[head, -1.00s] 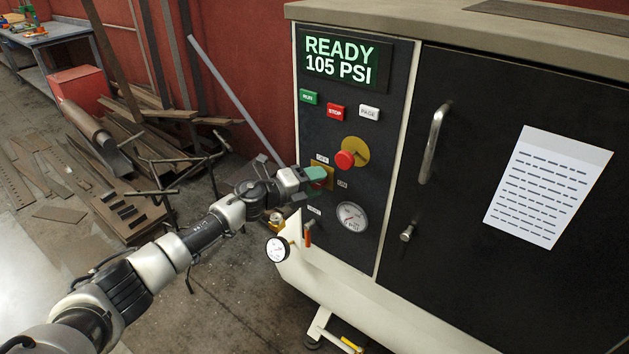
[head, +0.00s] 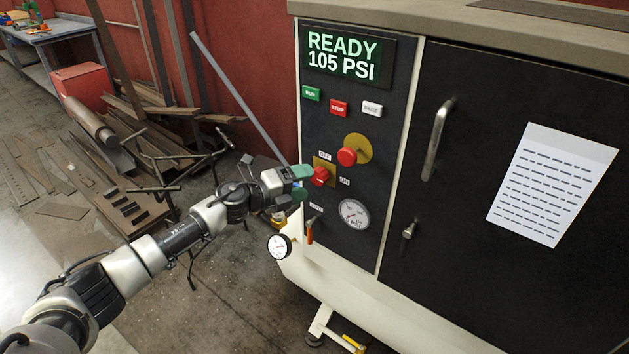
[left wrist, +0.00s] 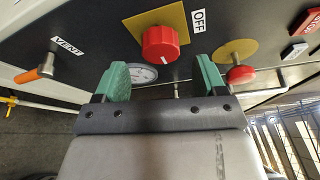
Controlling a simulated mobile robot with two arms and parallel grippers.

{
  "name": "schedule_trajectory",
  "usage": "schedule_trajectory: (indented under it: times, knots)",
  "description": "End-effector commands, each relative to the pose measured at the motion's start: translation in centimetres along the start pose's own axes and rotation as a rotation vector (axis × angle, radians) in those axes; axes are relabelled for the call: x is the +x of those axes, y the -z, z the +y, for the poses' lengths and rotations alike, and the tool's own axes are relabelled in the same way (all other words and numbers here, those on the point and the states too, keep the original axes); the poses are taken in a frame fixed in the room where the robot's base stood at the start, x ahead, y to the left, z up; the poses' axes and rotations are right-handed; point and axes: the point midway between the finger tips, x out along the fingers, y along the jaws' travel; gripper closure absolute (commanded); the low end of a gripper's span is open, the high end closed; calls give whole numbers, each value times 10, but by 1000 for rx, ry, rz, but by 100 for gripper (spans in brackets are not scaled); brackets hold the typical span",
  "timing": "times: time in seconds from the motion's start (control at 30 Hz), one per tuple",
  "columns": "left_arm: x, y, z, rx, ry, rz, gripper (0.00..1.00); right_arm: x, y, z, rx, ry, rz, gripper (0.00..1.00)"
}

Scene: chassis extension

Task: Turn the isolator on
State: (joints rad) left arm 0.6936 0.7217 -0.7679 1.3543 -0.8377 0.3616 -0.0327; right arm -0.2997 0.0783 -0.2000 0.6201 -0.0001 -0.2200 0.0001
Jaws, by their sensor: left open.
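The isolator is a red rotary knob (head: 319,176) on a yellow plate, low on the black control panel. The OFF label (head: 325,156) is above it and the ON label (head: 345,181) is to its right. The left wrist view also shows the knob (left wrist: 160,43), with a white mark on its face; which label it points to is hard to tell. My left gripper (head: 300,184) is open and empty, just left of the knob in the head view. In the left wrist view its green fingers (left wrist: 163,78) are spread, with the knob beyond them, apart from it.
A red mushroom button (head: 347,157) on a round yellow plate is above right of the isolator. Below are a pressure gauge (head: 353,214) and an orange-handled vent valve (head: 310,232). The display (head: 343,58) reads READY 105 PSI. Scrap metal (head: 120,180) lies on the floor at left.

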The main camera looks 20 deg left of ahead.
Motion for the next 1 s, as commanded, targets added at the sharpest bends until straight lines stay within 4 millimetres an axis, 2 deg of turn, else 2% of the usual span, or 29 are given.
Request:
schedule_trajectory:
  times: [0.1, 0.33, 0.5, 0.9, 1.0]
  knots:
    - [-27, 0, 4, 0, -4, -1, 29, 5, -1, 0, 0, 0, 0, 0]
    - [-58, 0, 2, 0, -2, 0, 29, 11, -1, 0, 0, 0, 0, 0]
    - [-65, 0, 1, -1, -1, 0, 29, 11, -1, 0, 0, 0, 0, 0]
    - [-65, 0, 0, -1, 0, 0, 29, 11, -1, 0, 0, 0, -1, 0]
    - [-64, 0, 9, -32, -3, -15, 29, 11, -2, 0, 0, -1, -1, 0]
